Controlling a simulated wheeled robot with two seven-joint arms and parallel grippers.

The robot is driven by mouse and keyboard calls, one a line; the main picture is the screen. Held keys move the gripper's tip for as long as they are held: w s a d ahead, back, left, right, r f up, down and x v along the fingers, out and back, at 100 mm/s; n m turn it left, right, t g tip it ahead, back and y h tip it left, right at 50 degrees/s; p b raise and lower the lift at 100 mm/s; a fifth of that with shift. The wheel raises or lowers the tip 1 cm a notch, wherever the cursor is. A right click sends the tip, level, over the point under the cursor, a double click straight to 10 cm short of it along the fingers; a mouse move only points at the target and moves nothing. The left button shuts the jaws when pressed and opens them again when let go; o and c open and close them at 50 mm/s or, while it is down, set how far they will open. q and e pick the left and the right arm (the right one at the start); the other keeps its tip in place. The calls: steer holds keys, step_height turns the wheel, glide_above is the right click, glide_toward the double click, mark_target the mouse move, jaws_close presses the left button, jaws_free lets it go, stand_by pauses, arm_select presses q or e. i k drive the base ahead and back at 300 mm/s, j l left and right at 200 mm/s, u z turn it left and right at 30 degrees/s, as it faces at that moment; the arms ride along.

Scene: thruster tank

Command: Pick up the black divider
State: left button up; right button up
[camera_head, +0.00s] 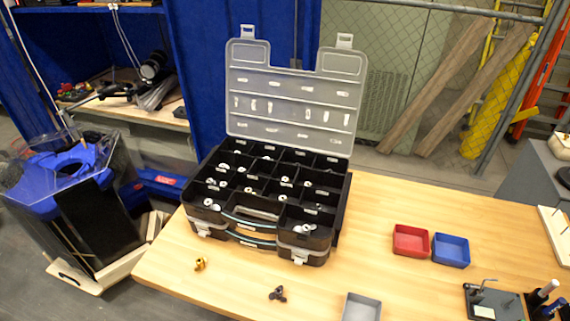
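An open black organizer case (236,228) stands on the wooden table, its clear lid (290,98) raised at the back. Thin black dividers (262,180) split its inside into several compartments, many holding small white and grey parts. I cannot tell a single loose divider apart from these walls. Neither of my grippers shows in the view.
On the table (400,205) lie a brass fitting (200,264), a small black knob-like part (277,293), a red tray (410,240), a blue tray (450,250) and a grey tray (361,307). A dark fixture (492,302) sits front right.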

mark_target(297, 179)
steer(key=i+j+z, duration=0.15)
steer(key=j+z, duration=0.25)
steer(key=j, duration=1.1)
steer(key=j+z, duration=0.35)
steer(key=j, duration=1.2)
